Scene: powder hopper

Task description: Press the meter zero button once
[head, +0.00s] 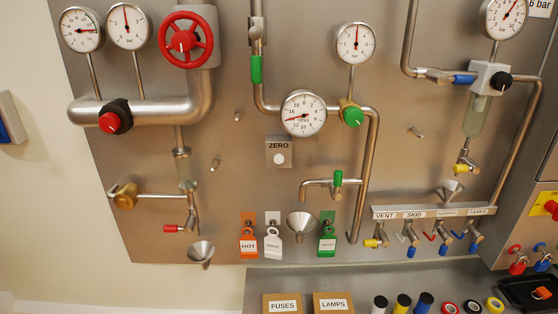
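The zero button (279,159) is a round white button on a small grey plate labelled ZERO (278,146). The plate is fixed to the metal panel near its middle. The meter (303,113) is a round white dial just above and to the right of the plate, set in the pipework, with a red needle pointing left. Nothing covers the button. Neither of my grippers shows in the head view.
Pipes, gauges, a red handwheel (186,40) and a green knob (352,116) stick out around the button. Tags (248,242) and a funnel (301,225) hang below. A shelf (262,285) at the bottom holds labelled boxes. The panel left of the button is mostly bare.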

